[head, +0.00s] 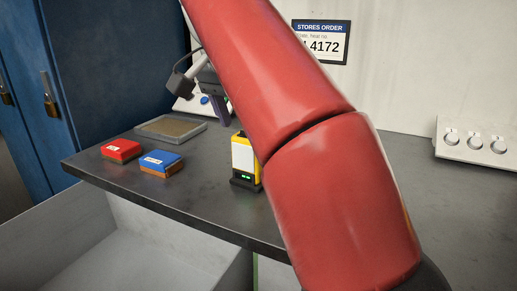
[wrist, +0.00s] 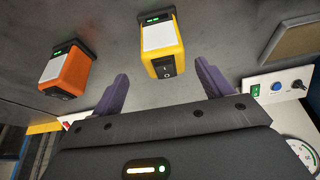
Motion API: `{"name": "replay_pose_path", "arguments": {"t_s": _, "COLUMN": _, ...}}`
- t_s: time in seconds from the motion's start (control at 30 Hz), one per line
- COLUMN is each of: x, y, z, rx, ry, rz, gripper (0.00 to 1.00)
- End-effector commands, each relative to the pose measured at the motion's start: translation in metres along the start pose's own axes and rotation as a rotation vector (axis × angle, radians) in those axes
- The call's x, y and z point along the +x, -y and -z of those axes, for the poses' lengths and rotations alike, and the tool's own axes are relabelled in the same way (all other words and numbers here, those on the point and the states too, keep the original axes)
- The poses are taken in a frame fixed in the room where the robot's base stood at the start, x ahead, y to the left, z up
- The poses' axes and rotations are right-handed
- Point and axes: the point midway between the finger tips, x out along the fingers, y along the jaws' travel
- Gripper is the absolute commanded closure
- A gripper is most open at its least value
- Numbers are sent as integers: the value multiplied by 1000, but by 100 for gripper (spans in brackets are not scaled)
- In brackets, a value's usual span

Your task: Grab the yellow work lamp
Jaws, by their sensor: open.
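The yellow work lamp (head: 243,153) stands upright on a dark base on the grey bench in the head view, its right side close against the outline of my red arm. In the wrist view the yellow work lamp (wrist: 161,42) shows its pale panel, a green light on its base and a black switch end. My gripper (wrist: 161,68) is open, its two purple fingers apart. The lamp's switch end appears between the fingertips, with no visible contact.
An orange lamp (wrist: 65,72) stands left of the yellow one in the wrist view, near the left finger. A red box (head: 121,150), a blue box (head: 160,163) and a grey tray (head: 171,128) lie on the bench's left. A switch panel (head: 476,146) is at right.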

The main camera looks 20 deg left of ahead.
Motion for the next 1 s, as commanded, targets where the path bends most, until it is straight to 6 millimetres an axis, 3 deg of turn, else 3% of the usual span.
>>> {"name": "replay_pose_path", "arguments": {"t_s": 0.47, "x": 30, "y": 1, "z": -1, "rx": -1, "ry": 1, "rz": 0, "gripper": 22}}
{"name": "replay_pose_path", "arguments": {"t_s": 0.8, "x": 74, "y": 6, "z": -5, "rx": 1, "ry": 2, "rz": -1, "gripper": 22}}
{"name": "replay_pose_path", "arguments": {"t_s": 1.0, "x": 78, "y": 6, "z": -4, "rx": 1, "ry": 0, "rz": 2, "gripper": 22}}
